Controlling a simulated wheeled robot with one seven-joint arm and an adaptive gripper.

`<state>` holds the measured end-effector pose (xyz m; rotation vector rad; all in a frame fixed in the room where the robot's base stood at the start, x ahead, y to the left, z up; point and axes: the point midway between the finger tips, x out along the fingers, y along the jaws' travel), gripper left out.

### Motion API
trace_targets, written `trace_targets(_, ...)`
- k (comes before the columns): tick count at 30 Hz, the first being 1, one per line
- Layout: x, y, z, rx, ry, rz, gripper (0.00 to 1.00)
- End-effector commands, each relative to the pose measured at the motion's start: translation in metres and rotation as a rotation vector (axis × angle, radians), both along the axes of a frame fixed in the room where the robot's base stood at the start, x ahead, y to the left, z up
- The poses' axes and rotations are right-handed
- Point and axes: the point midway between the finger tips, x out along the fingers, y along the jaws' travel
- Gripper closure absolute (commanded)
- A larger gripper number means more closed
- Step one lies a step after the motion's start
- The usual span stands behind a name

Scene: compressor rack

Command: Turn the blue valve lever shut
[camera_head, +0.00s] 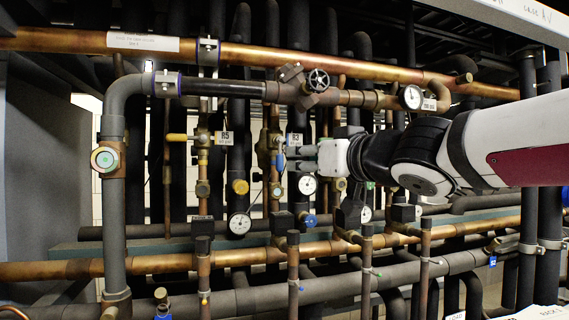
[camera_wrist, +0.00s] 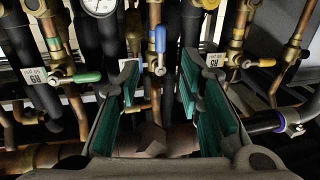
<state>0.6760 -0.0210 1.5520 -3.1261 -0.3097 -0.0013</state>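The blue valve lever (camera_wrist: 160,39) stands upright in the picture on a brass valve in the wrist view, near the top middle. My gripper (camera_wrist: 158,82) is open, with a green-padded finger on either side. The lever lines up with the gap between the fingers, and neither finger visibly touches it. In the head view my gripper (camera_head: 292,158) points left at the brass valves, and a small blue part (camera_head: 280,162) shows at its fingertips. How deep the lever sits between the fingers I cannot tell.
A pressure gauge (camera_head: 308,185) sits just below my gripper. A long copper pipe (camera_head: 250,55) runs above, and dark vertical pipes crowd behind.

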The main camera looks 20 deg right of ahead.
Motion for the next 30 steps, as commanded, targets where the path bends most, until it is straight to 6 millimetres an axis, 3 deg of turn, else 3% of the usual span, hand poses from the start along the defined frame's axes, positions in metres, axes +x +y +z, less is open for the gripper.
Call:
trace_targets(9,0.063,0.012,-0.003,-0.003,0.003,-0.003,0.66)
trace_targets(15,0.087,0.017,-0.001,-0.001,0.002,-0.002,0.66)
trace_targets(28,0.097,0.019,0.000,0.001,0.001,-0.001,0.66)
trace_targets(29,0.097,0.019,0.000,0.001,0.001,-0.001,0.69)
trace_targets(30,0.097,0.019,0.000,0.001,0.001,-0.002,0.78)
